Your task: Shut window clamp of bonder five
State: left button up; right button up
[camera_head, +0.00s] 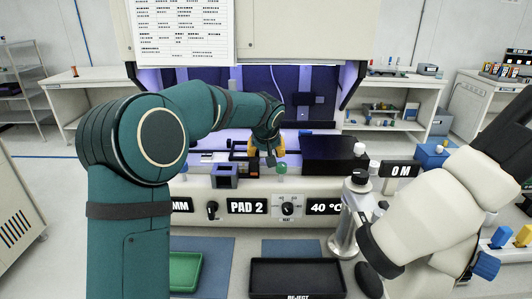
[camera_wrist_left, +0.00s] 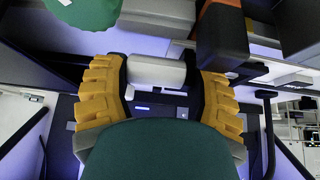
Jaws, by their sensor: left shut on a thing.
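The bonder (camera_head: 225,184) stands in front of me, its front panel labelled "PAD 2" and "40 °C" and its work area lit violet. My left gripper (camera_head: 268,152) reaches into that area from the left, and its yellow fingers show only partly. In the left wrist view, the ribbed yellow fingers of my left gripper (camera_wrist_left: 158,88) stand on both sides of a pale grey handle-like piece (camera_wrist_left: 157,72) and are shut on it. Whether this piece belongs to the window clamp cannot be told. The clamp itself is not clearly seen. My right gripper is not in view.
A white microscope-like body (camera_head: 425,205) leans in at the right. A black box (camera_head: 334,152) and a green knob (camera_head: 282,169) are close to the left gripper. A black reject tray (camera_head: 296,278) and a green tray (camera_head: 184,271) lie in front. Benches stand behind.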

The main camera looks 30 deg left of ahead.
pick_arm(q)
jog(key=shift+d+f, duration=0.15)
jog(key=shift+f, duration=0.2)
jog(key=o, duration=1.4)
jog(key=shift+s+r, duration=0.15)
jog(key=shift+r, duration=0.3)
jog(key=p+v, duration=0.1)
jog(key=v, duration=0.5)
jog(key=shift+r, duration=0.15)
jog(key=v, duration=1.2)
